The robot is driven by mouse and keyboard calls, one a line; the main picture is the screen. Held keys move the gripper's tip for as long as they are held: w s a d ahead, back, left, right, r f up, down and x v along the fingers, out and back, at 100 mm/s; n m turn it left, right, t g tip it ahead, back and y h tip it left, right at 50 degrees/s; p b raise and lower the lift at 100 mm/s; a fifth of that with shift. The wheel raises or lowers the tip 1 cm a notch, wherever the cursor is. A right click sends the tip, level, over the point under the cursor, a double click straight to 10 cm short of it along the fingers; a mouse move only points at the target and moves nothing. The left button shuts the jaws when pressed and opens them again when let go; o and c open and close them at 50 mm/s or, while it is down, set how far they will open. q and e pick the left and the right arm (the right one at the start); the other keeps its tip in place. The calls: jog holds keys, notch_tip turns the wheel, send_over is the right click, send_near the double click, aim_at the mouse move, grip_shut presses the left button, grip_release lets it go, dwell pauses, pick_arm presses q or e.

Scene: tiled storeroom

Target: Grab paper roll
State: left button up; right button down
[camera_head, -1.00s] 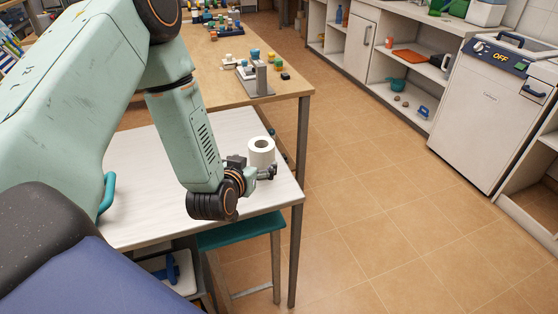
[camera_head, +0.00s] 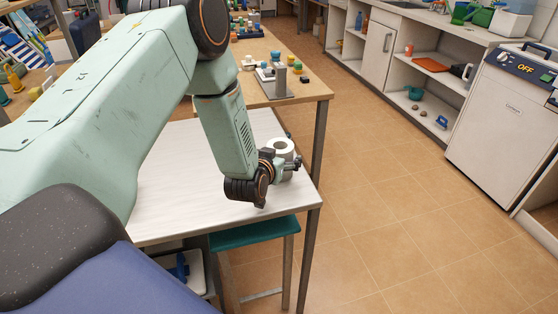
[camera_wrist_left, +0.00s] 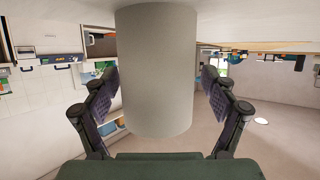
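The white paper roll (camera_head: 281,146) stands upright near the right edge of the pale table (camera_head: 180,190). Its round top and hole show in the head view; its lower part is partly hidden by my gripper. My left gripper (camera_head: 290,165) is low beside the roll at its near side. In the left wrist view the roll (camera_wrist_left: 157,65) fills the middle, between the two dark fingers of my left gripper (camera_wrist_left: 159,80). The fingers are spread, with a narrow gap on each side of the roll. My right gripper is in neither view.
A teal stool (camera_head: 255,233) stands under the table's front edge. A wooden table (camera_head: 308,92) with small coloured items adjoins behind. Shelves (camera_head: 395,85) and a white appliance (camera_head: 505,120) line the right. The tiled floor (camera_head: 390,200) between is clear.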

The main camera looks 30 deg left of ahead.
pick_arm(q)
jog(key=shift+d, duration=0.25)
jog(key=c, duration=0.3)
jog(key=shift+a, duration=0.25)
jog(key=c, duration=0.4)
jog(key=shift+d, duration=0.15)
jog(key=c, duration=0.5)
jog(key=shift+w, duration=0.1)
jog(key=shift+c, duration=0.2)
